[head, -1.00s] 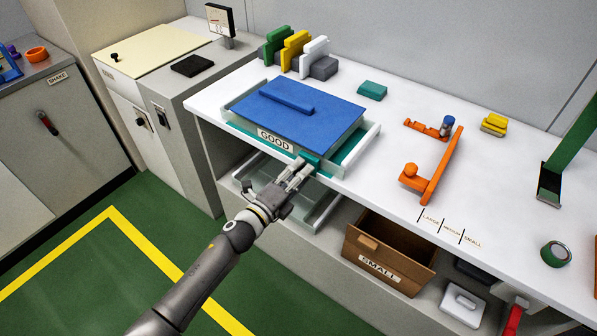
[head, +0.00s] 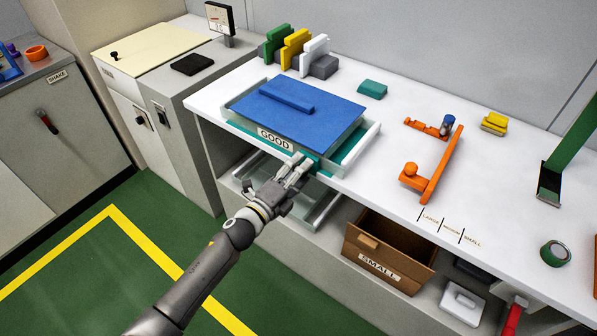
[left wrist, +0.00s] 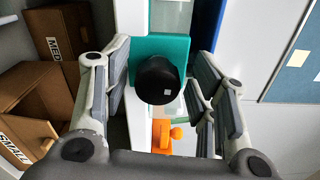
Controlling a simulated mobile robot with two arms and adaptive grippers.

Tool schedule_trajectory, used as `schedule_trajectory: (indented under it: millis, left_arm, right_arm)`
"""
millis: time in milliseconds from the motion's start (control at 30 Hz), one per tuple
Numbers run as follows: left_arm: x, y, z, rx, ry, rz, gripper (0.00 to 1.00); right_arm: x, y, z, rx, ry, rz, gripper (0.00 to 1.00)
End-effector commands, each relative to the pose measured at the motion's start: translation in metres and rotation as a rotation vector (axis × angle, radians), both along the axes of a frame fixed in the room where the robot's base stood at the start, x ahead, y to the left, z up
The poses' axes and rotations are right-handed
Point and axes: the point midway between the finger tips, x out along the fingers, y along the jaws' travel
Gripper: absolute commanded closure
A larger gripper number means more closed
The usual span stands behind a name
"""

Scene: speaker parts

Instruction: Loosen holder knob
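A black round knob (left wrist: 161,82) sits on a teal block (left wrist: 175,48) in the left wrist view. The teal block also shows in the head view (head: 314,166), at the front edge of the tray labelled GOOD (head: 349,157); the knob cannot be made out there. My left gripper (head: 299,166) is at this front edge. In the left wrist view its fingers (left wrist: 162,76) are apart, one on each side of the knob, with visible gaps and no contact. My right gripper is not in view.
A blue panel (head: 300,121) lies over the tray. An orange fixture (head: 434,172) stands right on the white table (head: 360,195). Below are a brown box labelled SMALL (head: 402,285) and a white-framed lower tray (head: 325,212). Green floor lies clear at the left.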

Motion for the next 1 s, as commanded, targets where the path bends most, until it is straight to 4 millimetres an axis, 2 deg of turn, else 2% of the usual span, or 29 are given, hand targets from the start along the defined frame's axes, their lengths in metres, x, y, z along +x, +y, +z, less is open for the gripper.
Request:
schedule_trajectory:
  millis: [367,467,800,1000]
  left_arm:
    - [-0.006,0.004,-0.003,0.003,0.003,-0.001,0.46]
    - [-0.017,0.012,-0.004,0.003,0.004,0.000,0.46]
    - [-0.074,0.052,-0.003,0.003,0.004,-0.001,0.46]
    - [-0.093,0.066,-0.002,0.001,0.002,-0.002,0.46]
  right_arm:
    - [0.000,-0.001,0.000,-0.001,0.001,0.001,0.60]
    - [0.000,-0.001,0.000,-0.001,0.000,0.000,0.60]
    - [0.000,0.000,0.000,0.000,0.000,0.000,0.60]
    - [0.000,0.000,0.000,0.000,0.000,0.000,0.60]
